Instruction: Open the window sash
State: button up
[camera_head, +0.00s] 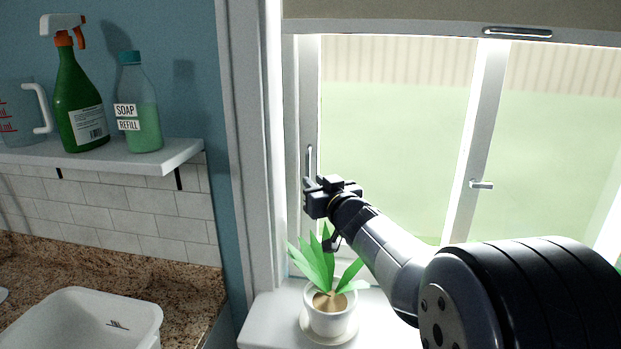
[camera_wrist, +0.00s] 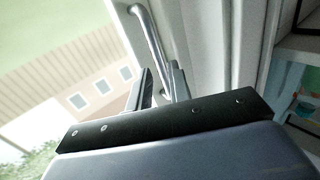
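The window sash (camera_head: 312,110) is a pale frame with a slim upright metal bar handle (camera_head: 309,162) on its left stile. My gripper (camera_head: 313,187) is at the lower part of this handle, left of the window's middle. In the wrist view the handle (camera_wrist: 147,32) runs down toward the two fingertips of my gripper (camera_wrist: 161,76). The fingers are apart, with the handle's lower end seen between or just behind them. I cannot tell whether either finger touches it. The sash looks closed in its frame.
A potted plant (camera_head: 330,318) stands on the white sill (camera_head: 267,322) just below my gripper. A second lever handle (camera_head: 481,184) is on the middle stile. A blind (camera_head: 400,12) with a metal pull covers the top. A shelf (camera_head: 180,155) with bottles is at left.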

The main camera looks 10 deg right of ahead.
jog(key=w, duration=0.3)
jog(key=shift+a, duration=0.3)
jog(key=shift+c, duration=0.3)
grip_shut()
